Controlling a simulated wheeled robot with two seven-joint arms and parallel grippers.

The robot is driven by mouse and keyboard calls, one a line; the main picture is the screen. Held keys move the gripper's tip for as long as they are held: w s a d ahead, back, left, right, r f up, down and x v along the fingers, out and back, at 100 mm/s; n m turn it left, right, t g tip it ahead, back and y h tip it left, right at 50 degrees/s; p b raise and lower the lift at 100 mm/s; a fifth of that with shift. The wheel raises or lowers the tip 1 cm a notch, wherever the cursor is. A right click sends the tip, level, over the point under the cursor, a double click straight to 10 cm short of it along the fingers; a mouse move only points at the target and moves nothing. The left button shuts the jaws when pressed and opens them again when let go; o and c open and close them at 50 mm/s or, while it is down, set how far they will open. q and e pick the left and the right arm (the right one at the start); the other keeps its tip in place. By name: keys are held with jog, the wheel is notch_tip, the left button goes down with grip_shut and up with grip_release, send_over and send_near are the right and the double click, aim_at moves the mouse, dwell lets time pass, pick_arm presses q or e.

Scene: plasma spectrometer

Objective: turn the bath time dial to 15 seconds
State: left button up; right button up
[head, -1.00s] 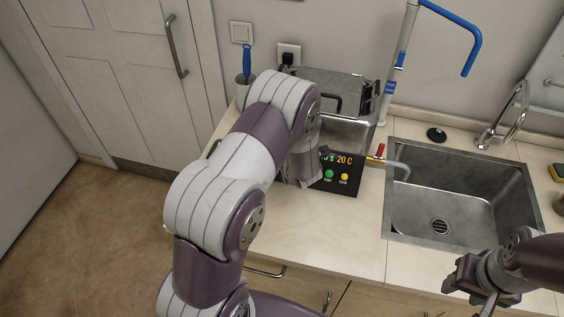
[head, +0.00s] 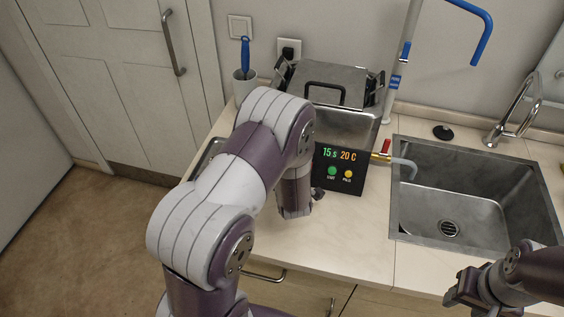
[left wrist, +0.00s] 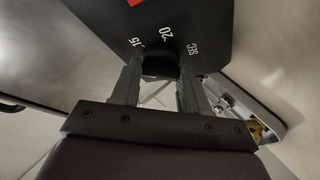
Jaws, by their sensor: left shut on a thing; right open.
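The control panel (head: 340,168) is black, at the front of the steel bath (head: 335,100), and its display reads 15 s and 20 C. The round black bath time dial (left wrist: 160,62) sits between the fingers of my left gripper (left wrist: 160,85) in the left wrist view, with marks 15, 20 and SEC around it. The left gripper is shut on the dial. In the head view, my left wrist and arm mostly hide this gripper at the panel's lower left. My right gripper (head: 466,290) is open and empty, over the front right of the counter.
A steel sink (head: 480,195) with a faucet (head: 520,105) lies to the right of the bath. A red-handled valve (head: 385,152) stands beside the panel. A white cup (head: 245,88) with a blue-handled tool is at the back left. The counter front (head: 350,235) is clear.

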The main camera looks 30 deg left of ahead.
pick_arm(q)
jog(key=m+t+b, duration=0.1)
jog(key=m, duration=0.1)
jog(key=m+t+h+b, duration=0.1)
jog(key=m, duration=0.2)
jog(key=shift+s+f+m, duration=0.1)
jog(key=shift+f+m, duration=0.05)
jog(key=shift+m, duration=0.45)
jog(key=o, duration=1.1)
jog(key=shift+c, duration=0.2)
jog(key=b+v, duration=0.1)
jog(key=v, duration=1.1)
jog(key=shift+s, duration=0.45)
jog(key=shift+a, duration=0.1)
